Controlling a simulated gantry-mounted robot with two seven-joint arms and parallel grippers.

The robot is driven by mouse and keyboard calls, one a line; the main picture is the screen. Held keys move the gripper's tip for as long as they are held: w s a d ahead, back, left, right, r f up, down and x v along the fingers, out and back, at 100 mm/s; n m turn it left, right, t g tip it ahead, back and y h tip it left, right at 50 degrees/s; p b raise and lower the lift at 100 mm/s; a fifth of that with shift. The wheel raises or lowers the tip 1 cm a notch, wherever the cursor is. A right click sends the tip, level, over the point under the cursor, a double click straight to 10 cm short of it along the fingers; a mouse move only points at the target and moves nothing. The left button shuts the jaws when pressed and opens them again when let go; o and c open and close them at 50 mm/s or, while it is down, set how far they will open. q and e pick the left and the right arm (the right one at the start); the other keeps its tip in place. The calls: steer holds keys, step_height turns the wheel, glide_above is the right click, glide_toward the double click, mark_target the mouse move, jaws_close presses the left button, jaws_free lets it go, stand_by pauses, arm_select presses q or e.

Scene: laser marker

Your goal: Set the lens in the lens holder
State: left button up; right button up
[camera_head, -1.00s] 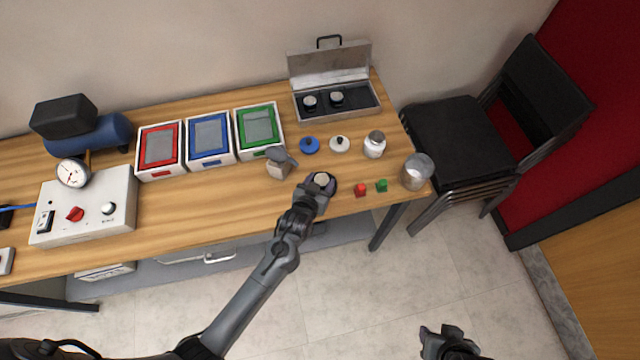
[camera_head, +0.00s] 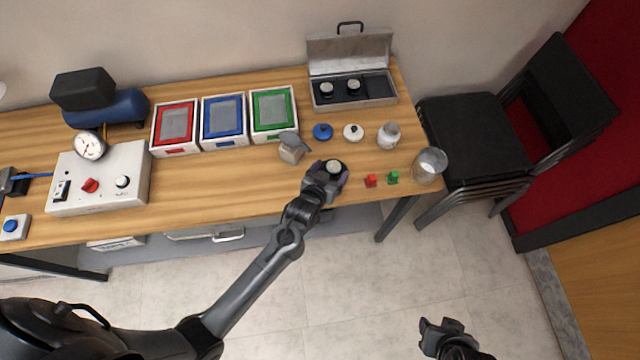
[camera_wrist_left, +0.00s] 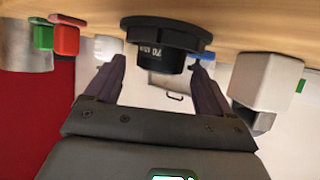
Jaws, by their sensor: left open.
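A black stepped lens with white lettering (camera_wrist_left: 160,45) stands on the table, its wide flange toward the tabletop. It shows its pale top in the head view (camera_head: 334,166). My left gripper (camera_head: 328,172) is open, its two fingers (camera_wrist_left: 158,70) on either side of the lens's narrower part; contact cannot be told. An open metal case (camera_head: 384,100) at the back right has a dark insert bearing two similar lenses (camera_head: 326,90) (camera_head: 353,87). I cannot tell which thing is the lens holder. My right gripper (camera_head: 441,332) hangs off the table over the floor, empty.
A grey-topped pale block (camera_head: 291,154) stands just left of my left gripper. Red (camera_head: 371,181) and green (camera_head: 393,177) small pieces and a glass jar (camera_head: 429,165) are to its right. Blue (camera_head: 323,131) and white (camera_head: 353,132) knobbed discs lie behind. Several framed bins stand further left.

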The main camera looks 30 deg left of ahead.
arm_select(q)
steer(key=s+a+r+g, duration=0.1)
steer(key=s+r+g, duration=0.1)
steer(key=s, duration=0.7)
steer(key=s+a+r+m+g, duration=0.1)
steer(key=s+a+r+g, duration=0.1)
steer(key=s, duration=0.7)
steer(key=s+a+r+m+g, duration=0.1)
steer(key=s+r+g, duration=0.3)
steer(key=s, duration=0.5)
steer(key=shift+s+a+r+g+p, duration=0.2)
steer(key=shift+s+a+g+p, duration=0.2)
steer(key=shift+a+g, duration=0.25)
step_height(320, 180, up, 20)
steer(key=p, duration=2)
steer(key=shift+f, duration=0.1)
